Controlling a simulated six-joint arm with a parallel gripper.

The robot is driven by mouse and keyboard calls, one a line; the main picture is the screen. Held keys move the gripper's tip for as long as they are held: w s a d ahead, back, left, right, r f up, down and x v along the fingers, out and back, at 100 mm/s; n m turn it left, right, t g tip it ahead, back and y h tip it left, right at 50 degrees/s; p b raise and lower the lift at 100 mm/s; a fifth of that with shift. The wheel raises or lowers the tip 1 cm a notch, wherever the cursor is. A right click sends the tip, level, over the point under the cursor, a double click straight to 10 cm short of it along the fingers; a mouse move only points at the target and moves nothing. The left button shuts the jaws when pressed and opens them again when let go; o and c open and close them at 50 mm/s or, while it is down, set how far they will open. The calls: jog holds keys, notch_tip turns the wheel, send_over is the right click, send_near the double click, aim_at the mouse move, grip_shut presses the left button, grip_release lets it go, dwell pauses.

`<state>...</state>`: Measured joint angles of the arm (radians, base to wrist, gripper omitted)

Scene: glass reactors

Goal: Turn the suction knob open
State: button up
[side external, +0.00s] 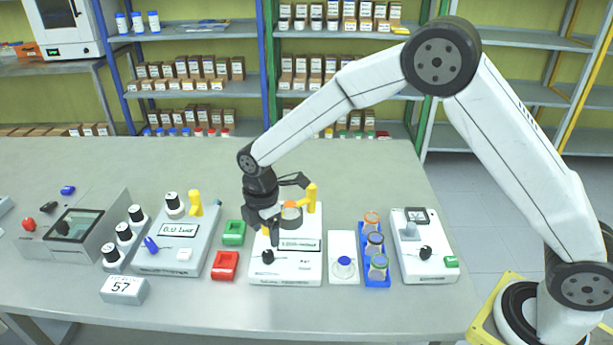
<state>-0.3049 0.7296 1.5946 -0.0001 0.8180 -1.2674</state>
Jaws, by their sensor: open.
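No label I can read marks the suction knob. My gripper (288,210) is open over the middle white device, with one finger pointing right and the other down toward the device's front. A small orange-ringed part (291,211) shows between the fingers; I cannot tell whether they touch it. A black knob (268,257) sits at the device's front left, just below the lower finger, apparently not gripped. A yellow handle (311,196) stands upright at its back right. The left white device has a display (178,230), a blue knob (151,244) and a yellow handle (195,203).
Green (234,232) and red (225,265) blocks lie between the devices. To the right are a small white plate (341,272), a blue rack (386,280) with jars and another white device (422,266). The back of the table is clear.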

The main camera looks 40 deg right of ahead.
aim_at(268, 253)
jog(key=shift+f, duration=3.4)
grip_shut()
